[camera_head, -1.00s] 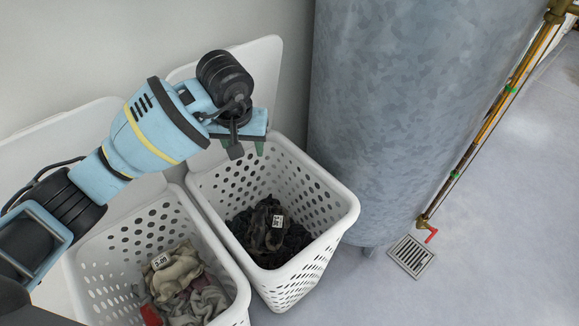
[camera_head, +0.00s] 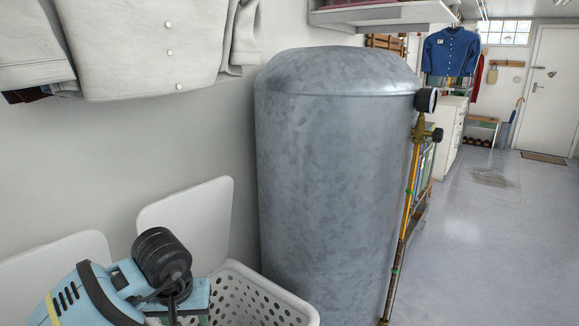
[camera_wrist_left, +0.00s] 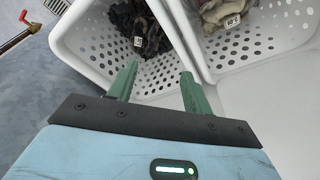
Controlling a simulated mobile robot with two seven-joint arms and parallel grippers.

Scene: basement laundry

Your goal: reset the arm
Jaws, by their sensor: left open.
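My left arm (camera_head: 85,295), blue with black joints, comes in at the lower left of the head view. Its gripper shows in the left wrist view (camera_wrist_left: 158,88) as two green fingers spread apart with nothing between them. The fingers are over the back edge of a white perforated basket (camera_wrist_left: 88,45) holding dark clothes (camera_wrist_left: 138,25). In the head view only this basket's back part (camera_head: 245,295) shows, beside the arm, and the fingertips are cut off at the bottom. My right gripper is in neither view.
A second white basket (camera_wrist_left: 275,40) with pale clothes (camera_wrist_left: 222,10) stands beside the first. Raised white lids (camera_head: 190,215) lean by the wall. A large grey tank (camera_head: 335,170) with pipes (camera_head: 409,200) stands right of the baskets. Clear floor (camera_head: 500,240) lies further right.

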